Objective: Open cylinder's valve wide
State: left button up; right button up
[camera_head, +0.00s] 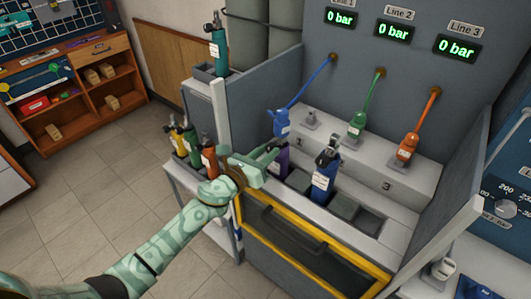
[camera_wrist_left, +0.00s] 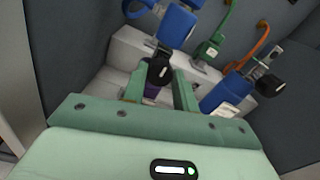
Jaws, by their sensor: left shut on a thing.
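A purple cylinder (camera_head: 283,162) stands in the front rack, partly hidden by my left gripper (camera_head: 270,158). In the left wrist view, its black valve knob (camera_wrist_left: 160,71) sits between the two green fingers of my left gripper (camera_wrist_left: 160,90), with a little purple (camera_wrist_left: 152,92) showing below. The gripper is shut on this knob. To the right stands a blue cylinder (camera_head: 324,178) with its own dark valve on top; it also shows in the left wrist view (camera_wrist_left: 220,97). My right gripper is in neither view.
Blue (camera_head: 282,123), green (camera_head: 357,123) and orange (camera_head: 407,147) regulators hang on hoses behind the rack. Three line displays read 0 bar. Several small cylinders (camera_head: 209,158) stand at the left, and a teal cylinder (camera_head: 219,50) stands higher. A yellow-edged frame (camera_head: 300,238) runs along the front.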

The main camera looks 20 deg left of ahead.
pick_arm(q)
jog(key=shift+n, duration=0.3)
jog(key=n, duration=0.2)
jog(key=shift+n+p, duration=0.3)
jog(key=shift+n, duration=0.1)
jog(key=n, duration=0.3)
jog(key=shift+n+p, duration=0.3)
jog(key=shift+p, duration=0.1)
jog(key=n, duration=0.2)
jog(key=shift+r+n+p, duration=0.1)
jog(key=shift+n+p, duration=0.3)
jog(key=n+p, duration=0.1)
jog(key=n, duration=0.2)
jog(key=shift+n, duration=0.3)
jog(key=n+p, duration=0.2)
jog(key=n, duration=0.3)
jog(key=n+p, duration=0.1)
jog(key=n, duration=0.4)
jog(key=shift+p, duration=0.4)
jog(key=shift+f+n, duration=0.2)
jog(key=shift+n, duration=0.1)
